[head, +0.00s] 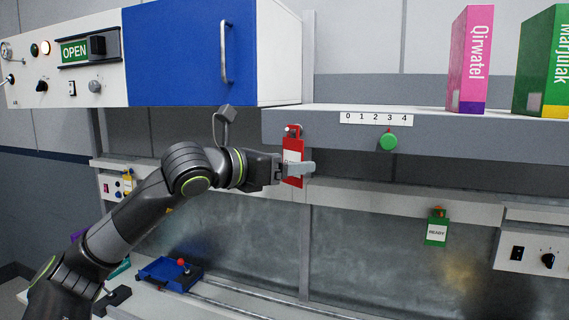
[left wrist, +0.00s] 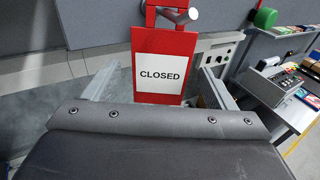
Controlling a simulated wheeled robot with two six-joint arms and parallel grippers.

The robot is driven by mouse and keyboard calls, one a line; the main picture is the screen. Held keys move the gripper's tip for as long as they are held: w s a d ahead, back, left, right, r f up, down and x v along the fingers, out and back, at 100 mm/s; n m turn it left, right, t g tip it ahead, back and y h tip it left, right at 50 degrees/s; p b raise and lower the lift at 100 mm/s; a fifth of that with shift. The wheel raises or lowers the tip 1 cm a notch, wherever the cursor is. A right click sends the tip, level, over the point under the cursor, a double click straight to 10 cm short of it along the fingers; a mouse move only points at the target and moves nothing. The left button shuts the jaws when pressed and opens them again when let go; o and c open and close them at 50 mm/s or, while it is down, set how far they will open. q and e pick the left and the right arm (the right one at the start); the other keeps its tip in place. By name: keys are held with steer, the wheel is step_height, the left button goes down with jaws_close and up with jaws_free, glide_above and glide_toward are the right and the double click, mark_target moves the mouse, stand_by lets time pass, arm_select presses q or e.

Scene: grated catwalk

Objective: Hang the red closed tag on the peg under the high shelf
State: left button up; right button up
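The red tag (head: 293,148) hangs upright from a pale peg (head: 290,131) under the front of the high shelf (head: 440,150). In the left wrist view the red tag (left wrist: 163,40) shows its white CLOSED label, and the grey peg (left wrist: 182,15) shows at its top opening. My left gripper (head: 296,170) is at the tag's lower part. In the left wrist view its fingers (left wrist: 155,95) are spread wide, one on each side of the tag, with gaps between. One finger hides part of the tag in the head view. My right gripper is not in view.
A blue cabinet door (head: 180,55) with a handle is above my left arm. Boxes (head: 472,60) stand on the high shelf, with a green knob (head: 388,141) on its front. A green READY tag (head: 437,230) hangs to the right. A blue tray (head: 168,274) sits below.

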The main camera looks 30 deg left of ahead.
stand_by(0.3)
arm_select(q)
steer(key=b+v, duration=1.7)
steer(key=b, duration=0.1)
steer(key=shift+s+b, duration=0.25)
steer(key=shift+b, duration=0.05)
steer(key=shift+a, duration=0.1)
